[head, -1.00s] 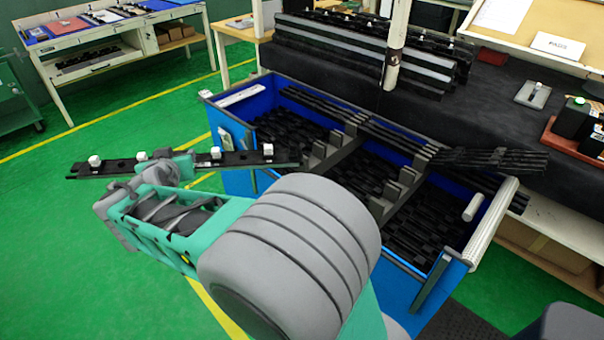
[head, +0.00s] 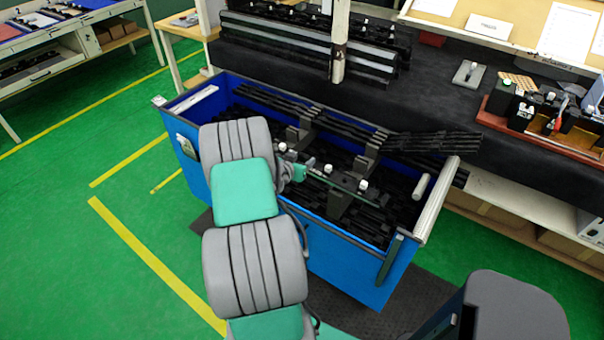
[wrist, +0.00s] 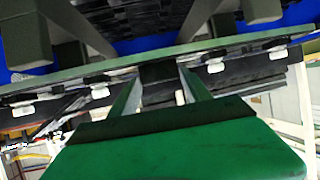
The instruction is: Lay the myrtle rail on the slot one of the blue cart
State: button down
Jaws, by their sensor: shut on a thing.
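The blue cart (head: 345,265) stands in front of the dark bench, with black rails and grey notched supports inside. My gripper (head: 300,172) is over the cart's near left part, shut on a long dark rail with white clips (head: 345,178). The rail slants down to the right across the cart opening, above or close to the supports; I cannot tell if it touches one. In the wrist view the held rail (wrist: 245,47) crosses the frame with a greenish edge, and my gripper's fingers (wrist: 160,75) meet its middle. My arm hides the cart's left front; slot one is not identifiable.
More dark rails (head: 430,143) lie across the cart's right back edge. A white post (head: 338,50) rises behind the cart. The bench holds stacked rails (head: 305,45) and a reddish tray (head: 540,130) of tools. Green floor (head: 90,260) is free at the left.

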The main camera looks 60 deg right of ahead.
notch_tip(320, 180, down, 6)
jog(key=shift+f, duration=0.2)
jog(key=shift+w+f, duration=0.1)
jog(key=shift+f, duration=0.15)
jog(key=shift+c, duration=2.4)
grip_release()
